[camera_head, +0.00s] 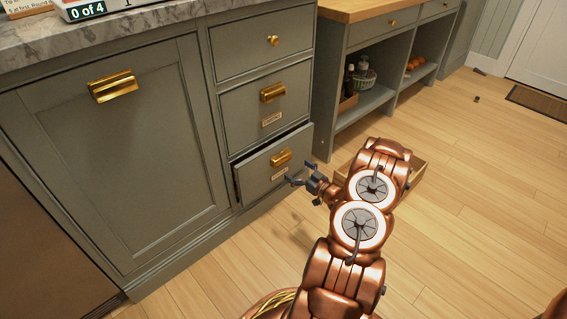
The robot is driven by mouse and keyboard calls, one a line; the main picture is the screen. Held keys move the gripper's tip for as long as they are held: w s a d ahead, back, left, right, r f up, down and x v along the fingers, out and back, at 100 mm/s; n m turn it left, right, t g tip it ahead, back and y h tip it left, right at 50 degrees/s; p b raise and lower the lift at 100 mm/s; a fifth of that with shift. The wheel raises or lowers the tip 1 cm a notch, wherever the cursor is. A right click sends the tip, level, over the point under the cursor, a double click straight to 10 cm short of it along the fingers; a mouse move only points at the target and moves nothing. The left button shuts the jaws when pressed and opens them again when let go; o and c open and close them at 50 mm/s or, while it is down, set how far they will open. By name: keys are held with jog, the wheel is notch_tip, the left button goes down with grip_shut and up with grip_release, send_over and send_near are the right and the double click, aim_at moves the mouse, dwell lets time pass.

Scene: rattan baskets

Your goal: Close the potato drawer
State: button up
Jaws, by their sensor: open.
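A bottom drawer (266,172) in the grey-green cabinet stands partly out, with a dark gap along its left side and top. It has a brass cup handle (281,157) and a small label (280,173) too small to read. I cannot tell from the label whether it is the potato drawer. A similar labelled drawer (262,111) above it is shut. My gripper (295,181) is open and empty, at the right front of the bottom drawer, below its handle. I cannot tell whether a finger touches the drawer front.
A wooden tray or box (418,172) lies on the floor behind my arm, partly hidden. An open shelf unit (372,104) stands to the right of the cabinet. A tall cabinet door (125,150) is shut at left. The wooden floor (480,220) at right is clear.

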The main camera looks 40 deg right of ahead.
aim_at(284, 161)
jog(key=shift+w+d+b, duration=0.1)
jog(key=shift+w+b, duration=1.3)
jog(key=shift+w, duration=2.4)
